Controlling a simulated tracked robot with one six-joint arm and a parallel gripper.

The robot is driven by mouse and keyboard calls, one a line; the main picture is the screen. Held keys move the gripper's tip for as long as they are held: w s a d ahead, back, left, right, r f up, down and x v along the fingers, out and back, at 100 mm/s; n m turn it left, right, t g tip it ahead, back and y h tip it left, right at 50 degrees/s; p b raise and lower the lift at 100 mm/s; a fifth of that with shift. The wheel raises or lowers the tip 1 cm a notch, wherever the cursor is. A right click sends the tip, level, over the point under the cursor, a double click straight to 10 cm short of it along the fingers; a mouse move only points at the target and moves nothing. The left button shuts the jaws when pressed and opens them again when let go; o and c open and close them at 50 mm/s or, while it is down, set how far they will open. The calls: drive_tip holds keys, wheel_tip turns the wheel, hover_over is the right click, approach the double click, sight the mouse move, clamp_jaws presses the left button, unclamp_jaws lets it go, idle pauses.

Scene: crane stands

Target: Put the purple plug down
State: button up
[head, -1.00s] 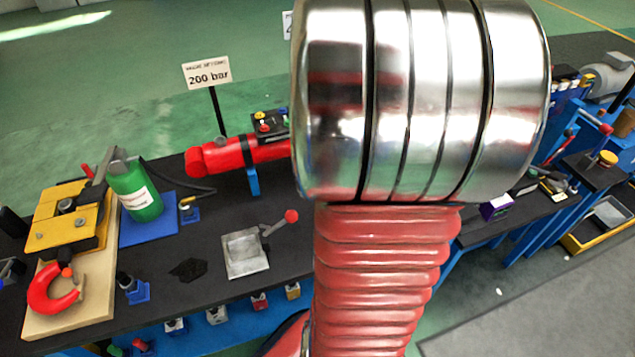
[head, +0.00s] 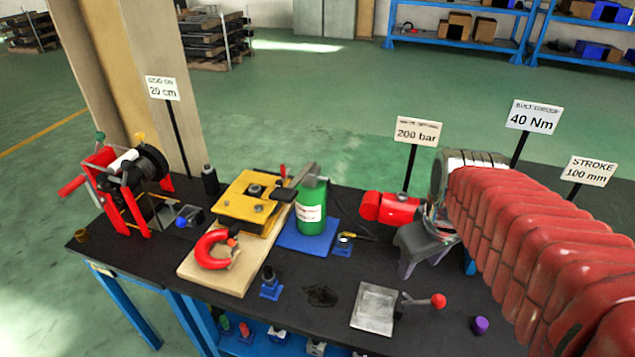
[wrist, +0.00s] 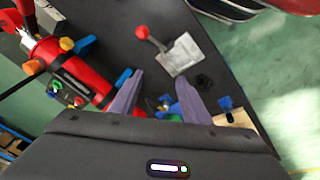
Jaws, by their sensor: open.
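The purple plug (head: 480,325) stands upright on the dark bench top in the head view, to the right of the red-knobbed lever. I cannot make it out in the wrist view. My gripper (head: 424,262) is over the bench near the red cylinder, apart from the plug. In the wrist view my gripper (wrist: 160,77) has its two grey fingers spread, with nothing held between them. My red-sleeved arm covers the right side of the head view.
A metal plate (head: 374,308) with a red-knobbed lever (head: 438,300) lies near the plug. The red cylinder (head: 390,208), green bottle (head: 311,205) and yellow clamp (head: 250,203) stand further left. Sign posts rise along the back edge.

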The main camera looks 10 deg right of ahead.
drive_tip(key=s+a+r+m+t+y, duration=0.1)
drive_tip(key=s+a+r+t, duration=0.1)
drive_tip(key=a, duration=1)
drive_tip(key=shift+s+a+r+m+t, duration=0.3)
drive_tip(key=shift+s+a+r+m, duration=0.1)
drive_tip(key=shift+s+r, duration=0.1)
drive_tip(key=shift+d, duration=0.15)
